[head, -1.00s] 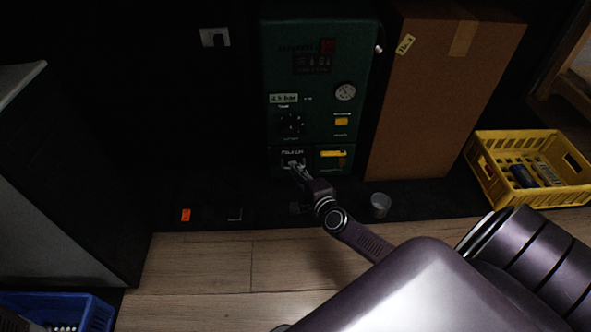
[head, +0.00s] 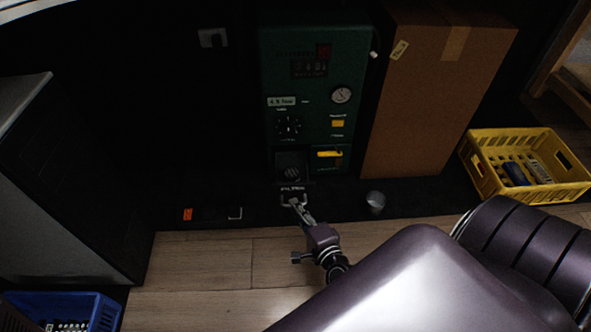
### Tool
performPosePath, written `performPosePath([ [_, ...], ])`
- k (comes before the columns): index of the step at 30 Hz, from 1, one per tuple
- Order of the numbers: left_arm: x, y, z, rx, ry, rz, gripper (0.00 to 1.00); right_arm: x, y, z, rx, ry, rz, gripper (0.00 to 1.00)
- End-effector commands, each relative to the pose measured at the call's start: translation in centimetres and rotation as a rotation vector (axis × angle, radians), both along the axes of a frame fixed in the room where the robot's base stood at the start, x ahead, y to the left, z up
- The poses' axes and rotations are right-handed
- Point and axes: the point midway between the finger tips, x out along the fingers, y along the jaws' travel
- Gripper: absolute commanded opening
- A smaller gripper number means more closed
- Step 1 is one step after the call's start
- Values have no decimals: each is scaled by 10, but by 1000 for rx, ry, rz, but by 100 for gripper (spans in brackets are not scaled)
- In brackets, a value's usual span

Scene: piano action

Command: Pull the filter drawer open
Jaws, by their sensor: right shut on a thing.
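The filter drawer (head: 292,188) at the bottom left of the green machine (head: 313,115) stands pulled out toward me. Its front carries a white label and a pale bar handle (head: 284,199). Behind the front, the dark inside of the drawer shows, with a grey ribbed or slotted part (head: 292,173) in it. My right gripper (head: 296,204) is shut on the handle, and its fingers cover part of it. My left gripper is not in view.
A tall brown cardboard box (head: 436,100) stands right of the machine. A small grey cup (head: 375,202) sits on the dark ledge right of my gripper. A yellow crate (head: 482,178) is at the right, a blue crate (head: 100,315) at the lower left. The wooden floor in front is mostly clear.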

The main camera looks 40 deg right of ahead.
Motion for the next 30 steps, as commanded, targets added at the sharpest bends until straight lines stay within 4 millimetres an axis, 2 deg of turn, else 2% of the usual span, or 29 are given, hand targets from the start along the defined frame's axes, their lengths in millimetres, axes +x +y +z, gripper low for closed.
performPosePath([
  [14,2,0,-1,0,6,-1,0,-5,3,-1,0,1,1,0],
  [15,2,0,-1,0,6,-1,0,-5,3,-1,0,1,1,11],
  [19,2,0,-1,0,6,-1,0,-5,3,-1,0,1,1,25],
  [30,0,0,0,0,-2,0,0,-10,4,0,0,1,0,25],
])
